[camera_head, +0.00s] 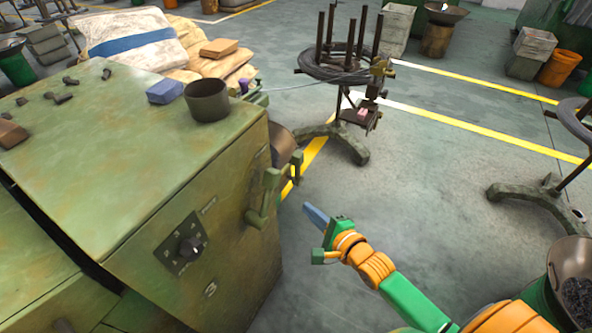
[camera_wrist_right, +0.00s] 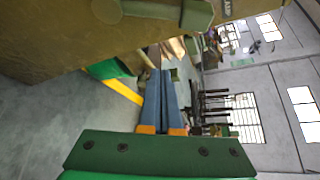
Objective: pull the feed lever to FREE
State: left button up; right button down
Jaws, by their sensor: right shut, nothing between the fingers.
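The feed lever (camera_head: 265,199) is a green handle on the right corner of the green machine (camera_head: 190,170), standing roughly upright. In the right wrist view a green handle, probably the same lever (camera_wrist_right: 170,12), runs along the top edge, partly cut off. My right gripper (camera_head: 308,209) is shut and empty, to the right of the lever and apart from it. Its blue fingers are together in the wrist view (camera_wrist_right: 160,85), below the handle. A black dial plate with a knob (camera_head: 190,247) is on the machine's front; its lettering is too small to read. My left gripper is not in view.
A dark cup (camera_head: 207,99), a blue block (camera_head: 165,91) and several small dark parts lie on the machine top. A wire reel stand (camera_head: 345,75) stands behind on the floor. A bowl of dark pieces (camera_head: 578,295) is at lower right.

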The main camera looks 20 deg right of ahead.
jog(key=r+b+x, duration=0.1)
jog(key=b+x, duration=0.2)
jog(key=x, duration=0.7)
pick_arm(q)
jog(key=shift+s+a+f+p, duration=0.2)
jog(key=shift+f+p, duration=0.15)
jog(key=shift+p, duration=0.85)
pick_arm(e)
jog(key=a, duration=0.1)
jog(key=s+a+r, duration=0.1)
jog(key=a+r, duration=0.1)
jog(key=shift+s+a, duration=0.3)
jog(key=shift+s, duration=0.1)
jog(key=shift+r, duration=0.1)
jog(key=shift+s+a+r+t, duration=0.15)
jog(key=shift+t, duration=0.15)
